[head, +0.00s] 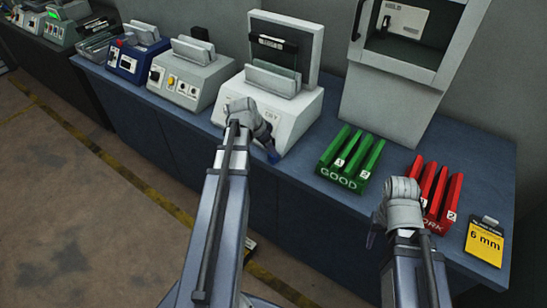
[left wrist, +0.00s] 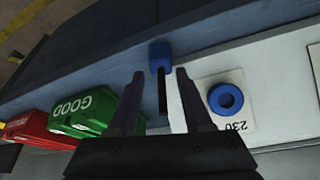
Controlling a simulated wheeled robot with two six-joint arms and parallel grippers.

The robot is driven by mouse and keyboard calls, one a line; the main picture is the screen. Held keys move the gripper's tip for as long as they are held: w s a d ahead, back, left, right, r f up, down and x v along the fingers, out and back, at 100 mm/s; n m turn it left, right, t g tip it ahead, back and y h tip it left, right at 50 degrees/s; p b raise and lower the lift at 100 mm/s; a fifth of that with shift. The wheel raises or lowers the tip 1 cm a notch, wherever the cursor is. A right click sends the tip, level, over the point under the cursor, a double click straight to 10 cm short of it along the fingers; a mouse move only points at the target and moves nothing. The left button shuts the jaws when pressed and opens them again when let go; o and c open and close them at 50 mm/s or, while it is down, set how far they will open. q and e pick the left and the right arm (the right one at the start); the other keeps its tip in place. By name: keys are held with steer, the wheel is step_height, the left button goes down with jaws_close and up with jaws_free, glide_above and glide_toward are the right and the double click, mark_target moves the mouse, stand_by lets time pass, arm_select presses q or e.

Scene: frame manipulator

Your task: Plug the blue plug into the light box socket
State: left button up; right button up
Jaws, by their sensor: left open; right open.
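The blue plug (left wrist: 160,55) shows in the left wrist view as a blue block with a dark rod or cable running down from it, near the bench's front edge. A round blue socket (left wrist: 226,99) sits on a white panel marked 230, to the right of the plug. The white light box (head: 294,117) stands on the bench in the head view; my left arm hides part of its front. My left gripper (left wrist: 160,98) is open, with the dark rod between its fingers in the picture; contact cannot be told. My right gripper (head: 373,235) is open and empty, near the red rack.
A green GOOD rack (head: 346,165) stands right of the light box, and a red rack (head: 434,197) further right. A yellow 6 mm card (head: 484,242) lies at the right end. Grey (head: 188,78) and blue (head: 135,58) devices stand to the left. The bench front strip is mostly clear.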

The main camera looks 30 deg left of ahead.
arm_select(q)
steer(key=shift+b+x, duration=2.45)
steer(key=shift+x, duration=0.25)
steer(key=shift+a, duration=0.1)
steer(key=shift+r, duration=0.1)
jaws_close()
